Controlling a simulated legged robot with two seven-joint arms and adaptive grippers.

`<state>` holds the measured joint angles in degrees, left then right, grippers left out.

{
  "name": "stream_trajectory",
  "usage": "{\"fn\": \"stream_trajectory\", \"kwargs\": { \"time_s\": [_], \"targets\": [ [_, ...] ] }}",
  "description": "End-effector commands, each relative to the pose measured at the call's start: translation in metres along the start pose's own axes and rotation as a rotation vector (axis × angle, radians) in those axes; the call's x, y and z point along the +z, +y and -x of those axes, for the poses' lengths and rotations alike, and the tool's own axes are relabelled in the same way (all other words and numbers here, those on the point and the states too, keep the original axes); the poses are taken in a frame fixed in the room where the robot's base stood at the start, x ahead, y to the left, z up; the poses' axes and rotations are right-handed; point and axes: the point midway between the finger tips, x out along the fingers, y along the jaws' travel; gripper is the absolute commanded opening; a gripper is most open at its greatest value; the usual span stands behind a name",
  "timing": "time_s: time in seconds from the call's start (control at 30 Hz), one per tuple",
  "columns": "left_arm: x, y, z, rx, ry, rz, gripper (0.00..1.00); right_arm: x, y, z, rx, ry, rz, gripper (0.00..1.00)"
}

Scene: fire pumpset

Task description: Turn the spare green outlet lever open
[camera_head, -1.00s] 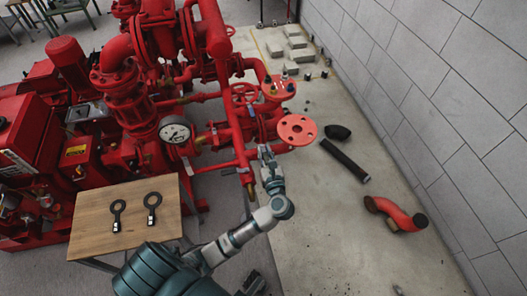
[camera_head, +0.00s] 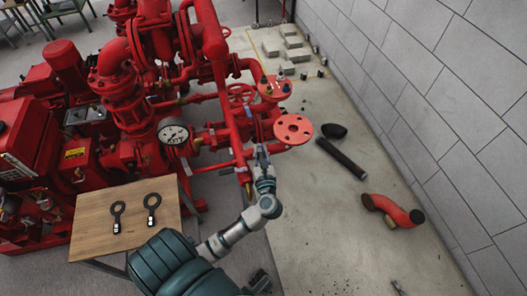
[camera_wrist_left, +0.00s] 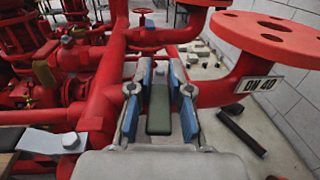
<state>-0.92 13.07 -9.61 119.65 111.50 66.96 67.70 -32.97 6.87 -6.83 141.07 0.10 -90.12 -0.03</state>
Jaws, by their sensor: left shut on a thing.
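The green outlet lever (camera_wrist_left: 159,108) shows in the left wrist view as a dull green flat bar between my left gripper's blue-padded fingers. My left gripper (camera_wrist_left: 164,92) is shut on it. In the head view my left gripper (camera_head: 261,152) is at the red pipework, just left of and below the round red flange (camera_head: 293,129); there the fingers hide most of the lever. The lever's pivot is not clear in either view. My right gripper is not clearly in view.
A wooden table (camera_head: 90,222) with two dark ring-ended tools stands at left. A pressure gauge (camera_head: 173,132) is on the pump. A black pipe (camera_head: 341,158) and a red bent pipe (camera_head: 392,210) lie on the floor. A grey block wall (camera_head: 440,110) bounds the right.

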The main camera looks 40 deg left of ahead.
Motion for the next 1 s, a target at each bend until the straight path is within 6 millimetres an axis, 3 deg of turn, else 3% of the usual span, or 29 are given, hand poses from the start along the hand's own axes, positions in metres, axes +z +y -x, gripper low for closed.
{"fn": "stream_trajectory", "kwargs": {
  "time_s": [0.03,0.1,0.13,0.53,1.0],
  "targets": [
    [-0.006,0.002,0.0,0.005,0.01,-0.006,0.23,0.0,0.0,0.0,0.0,0.001,0.0,0.0],
    [-0.005,0.002,0.0,0.005,0.009,-0.006,0.41,0.001,-0.001,0.0,0.0,0.002,0.0,0.0],
    [-0.005,0.002,0.0,0.004,0.009,-0.005,0.45,0.001,-0.001,0.0,0.0,0.002,0.0,0.0],
    [0.0,-0.003,0.013,-0.002,0.002,-0.002,0.45,0.0,0.003,0.0,-0.005,0.006,-0.001,0.0],
    [-0.004,0.003,0.102,-0.001,0.01,-0.002,0.45,0.0,0.001,0.0,-0.002,0.004,0.0,0.0]
  ]
}}
